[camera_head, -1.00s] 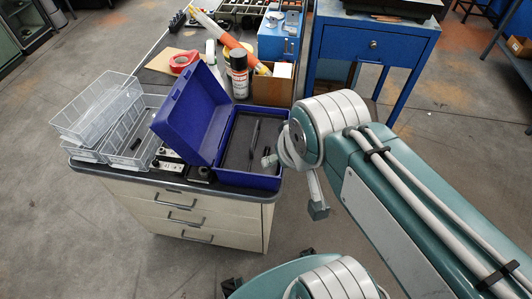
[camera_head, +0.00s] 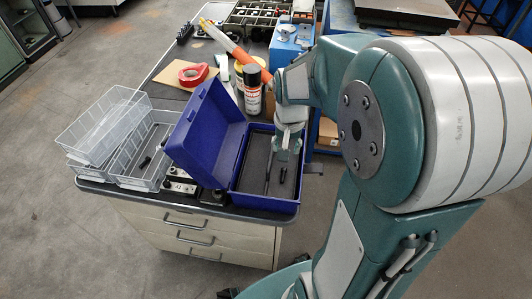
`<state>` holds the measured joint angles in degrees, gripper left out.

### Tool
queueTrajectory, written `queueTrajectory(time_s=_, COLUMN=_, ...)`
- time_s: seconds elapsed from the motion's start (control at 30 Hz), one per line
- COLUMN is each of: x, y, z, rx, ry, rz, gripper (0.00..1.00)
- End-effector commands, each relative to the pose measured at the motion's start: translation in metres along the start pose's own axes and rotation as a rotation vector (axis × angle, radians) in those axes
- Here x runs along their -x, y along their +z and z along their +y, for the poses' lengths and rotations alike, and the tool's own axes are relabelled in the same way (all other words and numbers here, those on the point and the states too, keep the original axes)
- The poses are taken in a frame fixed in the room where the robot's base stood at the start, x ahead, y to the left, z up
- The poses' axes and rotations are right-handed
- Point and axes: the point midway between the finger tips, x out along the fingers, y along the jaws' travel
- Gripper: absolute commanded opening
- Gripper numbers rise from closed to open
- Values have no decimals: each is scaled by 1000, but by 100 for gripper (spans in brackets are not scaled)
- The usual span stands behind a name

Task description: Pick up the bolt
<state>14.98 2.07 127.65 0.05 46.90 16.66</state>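An open blue case (camera_head: 235,199) stands on the bench, its lid tilted up on the left. In its dark foam lie a long thin dark rod (camera_head: 268,172) and a shorter dark piece (camera_head: 283,176). Another small dark piece (camera_head: 145,162) lies in the front clear basket. I cannot tell for certain which of these is the bolt. My gripper (camera_head: 284,157) points down over the right part of the case, above the shorter piece. It covers part of the foam's far end. Its fingers are too small to show whether they are open or shut.
Small metal blocks (camera_head: 180,186) sit by the case's left side. The raised lid stands close to my gripper.

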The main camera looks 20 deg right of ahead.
Motion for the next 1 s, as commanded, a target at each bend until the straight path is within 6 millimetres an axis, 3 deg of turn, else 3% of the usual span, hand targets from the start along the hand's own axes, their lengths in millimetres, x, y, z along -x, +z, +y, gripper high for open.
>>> queueTrajectory(time_s=0.03, x=-12, y=-5, z=3, rx=-26, ry=9, rz=-24, gripper=57)
queueTrajectory(time_s=0.2, x=-29, y=-13, z=9, rx=-73, ry=19, rz=-55, gripper=57)
queueTrajectory(time_s=0.5, x=-71, y=-10, z=10, rx=-75, ry=22, rz=-62, gripper=57)
queueTrajectory(time_s=0.77, x=-94, y=-8, z=11, rx=-75, ry=21, rz=-59, gripper=57)
queueTrajectory(time_s=1.0, x=-130, y=-5, z=12, rx=-75, ry=21, rz=-59, gripper=57)
